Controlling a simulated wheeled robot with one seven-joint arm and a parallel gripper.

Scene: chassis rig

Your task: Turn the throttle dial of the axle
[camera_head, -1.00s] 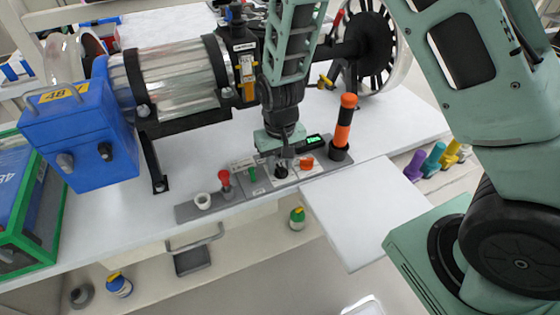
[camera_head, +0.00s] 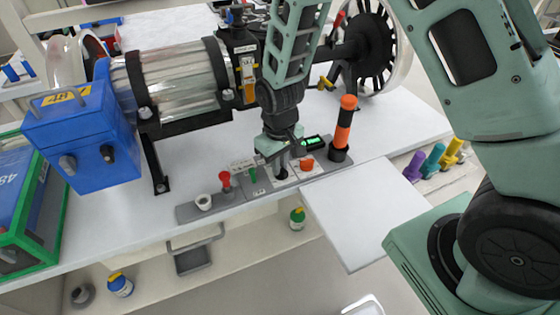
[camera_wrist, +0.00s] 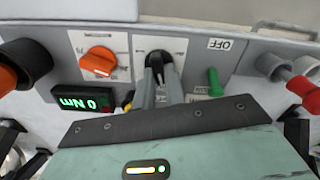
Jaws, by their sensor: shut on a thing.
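A grey control panel (camera_head: 222,203) lies on the white bench in front of the axle rig. My gripper (camera_head: 281,166) points down at the panel. In the wrist view my gripper (camera_wrist: 160,80) is shut on a black dial (camera_wrist: 154,59) on a white label plate; the fingers hide part of it. The black dial also shows low under the fingers in the head view (camera_head: 281,175). An orange dial (camera_wrist: 98,62) sits beside it, apart from my fingers. A green display (camera_wrist: 84,100) reads 0 Nm.
A green lever (camera_wrist: 214,82) and a red-knobbed lever (camera_head: 225,181) stand close to the gripper. An orange and black handle (camera_head: 343,128) rises right of the panel. The clear cylinder (camera_head: 178,78) and spoked wheel (camera_head: 370,45) stand behind. A bare white board (camera_head: 365,210) lies right.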

